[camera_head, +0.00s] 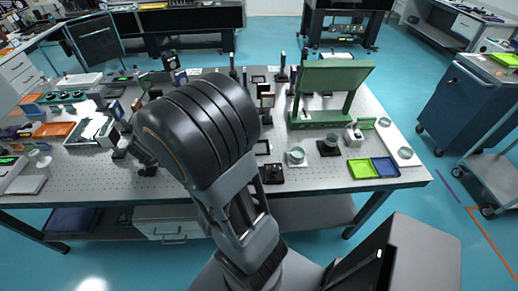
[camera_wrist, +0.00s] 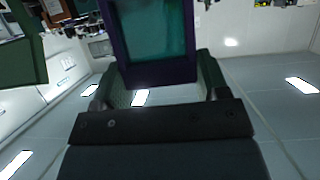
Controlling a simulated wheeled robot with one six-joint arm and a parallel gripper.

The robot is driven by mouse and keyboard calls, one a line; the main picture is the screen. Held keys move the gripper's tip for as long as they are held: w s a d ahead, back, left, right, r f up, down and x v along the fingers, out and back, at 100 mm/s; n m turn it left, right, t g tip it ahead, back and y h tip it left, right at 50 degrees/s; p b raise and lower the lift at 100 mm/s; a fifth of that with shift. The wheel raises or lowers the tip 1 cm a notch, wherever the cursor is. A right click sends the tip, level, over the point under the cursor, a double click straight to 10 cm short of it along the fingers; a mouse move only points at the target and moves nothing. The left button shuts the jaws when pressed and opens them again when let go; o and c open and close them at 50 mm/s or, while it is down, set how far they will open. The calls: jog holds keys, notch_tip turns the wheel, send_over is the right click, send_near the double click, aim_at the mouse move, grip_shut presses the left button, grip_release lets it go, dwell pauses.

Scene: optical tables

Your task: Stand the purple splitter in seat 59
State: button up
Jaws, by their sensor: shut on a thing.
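The purple splitter (camera_wrist: 160,74), a dark purple frame around a teal pane, is in the wrist view at the top centre. Its upper end is cut off by the picture edge. My gripper (camera_wrist: 155,80) is shut on it, with a finger on each side. In the head view my arm's large dark joint covers the middle of the optical table (camera_head: 325,179), and I cannot make out the gripper or splitter there. I cannot read any seat number, so I cannot tell which is seat 59.
A green frame (camera_head: 327,118) stands at the table's back right. A lime tray (camera_head: 361,169) and a blue tray (camera_head: 386,167) lie at the front right. Several small mounts stand around the table's middle. A blue cabinet (camera_head: 455,105) stands on the floor to the right.

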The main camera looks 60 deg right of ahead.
jog(key=s+d+r+m+g+h, duration=0.2)
jog(key=s+d+r+m+g, duration=0.1)
jog(key=s+d+m+g, duration=0.75)
jog(key=s+d+f+n, duration=0.1)
jog(key=s+d+f, duration=0.1)
jog(key=d+f, duration=0.4)
jog(key=s+d+f+n, duration=0.1)
jog(key=s+d+f, duration=0.2)
jog(key=d+f, duration=0.3)
jog(key=shift+d+f+t+b, duration=0.3)
jog(key=shift+d+t, duration=0.15)
jog(key=shift+d, duration=1)
jog(key=shift+s, duration=0.1)
jog(key=shift+f, duration=0.2)
jog(key=o, duration=1.6)
